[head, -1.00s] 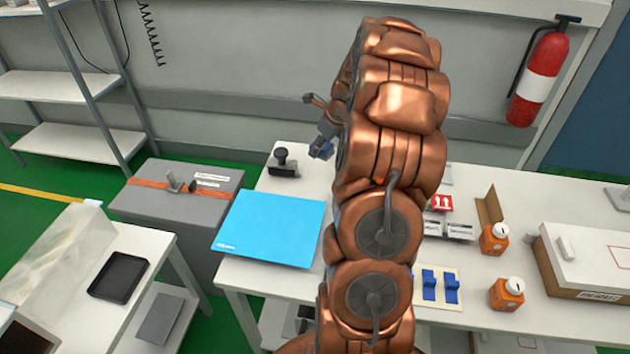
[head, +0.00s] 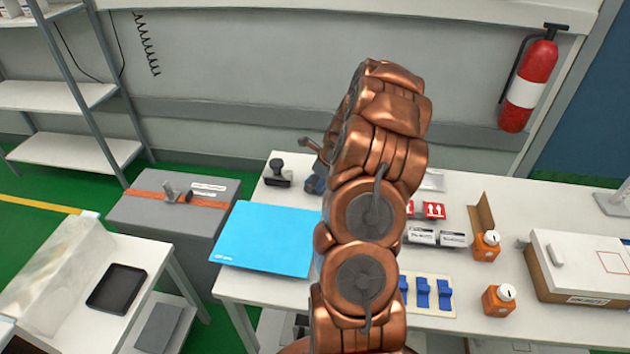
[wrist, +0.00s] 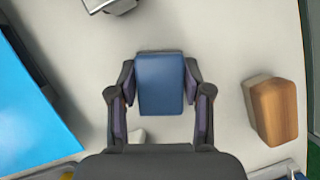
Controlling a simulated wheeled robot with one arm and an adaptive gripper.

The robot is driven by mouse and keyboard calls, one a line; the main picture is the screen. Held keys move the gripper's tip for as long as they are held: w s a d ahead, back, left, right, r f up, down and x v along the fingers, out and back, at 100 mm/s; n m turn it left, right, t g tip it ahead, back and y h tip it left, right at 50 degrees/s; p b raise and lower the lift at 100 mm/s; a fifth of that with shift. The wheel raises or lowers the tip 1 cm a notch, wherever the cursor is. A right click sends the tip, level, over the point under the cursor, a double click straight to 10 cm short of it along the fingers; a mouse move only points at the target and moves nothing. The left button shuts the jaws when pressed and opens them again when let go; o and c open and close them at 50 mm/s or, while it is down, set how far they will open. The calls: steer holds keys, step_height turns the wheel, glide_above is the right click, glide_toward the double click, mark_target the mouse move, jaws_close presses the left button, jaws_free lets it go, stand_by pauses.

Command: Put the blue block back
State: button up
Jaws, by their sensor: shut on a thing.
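The blue block (wrist: 161,88) sits between the two fingers of my gripper (wrist: 160,78) in the wrist view, with a finger against each side. My gripper is shut on it. In the head view my arm hides most of the gripper; only a small dark bluish part shows at the arm's left edge, beside the black-handled stamp. Blue upright pieces (head: 422,293) stand in a row on a cream board (head: 433,310) at the front of the table, right of my arm. The arm may hide part of that board.
A bright blue folder (head: 265,240) lies at the table's left, with the stamp (head: 278,174) behind it. Orange bottles (head: 498,300), white-labelled boxes (head: 437,237) and a white-topped carton (head: 585,262) stand right. A brown block-like thing (wrist: 272,110) is right of my gripper in the wrist view.

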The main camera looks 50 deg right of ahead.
steer(key=shift+f, duration=0.15)
steer(key=o, duration=1.2)
steer(key=a+b+v, duration=0.1)
steer(key=b+v, duration=0.1)
steer(key=v, duration=1)
steer(key=shift+d+b, duration=0.3)
steer(key=shift+d, duration=0.05)
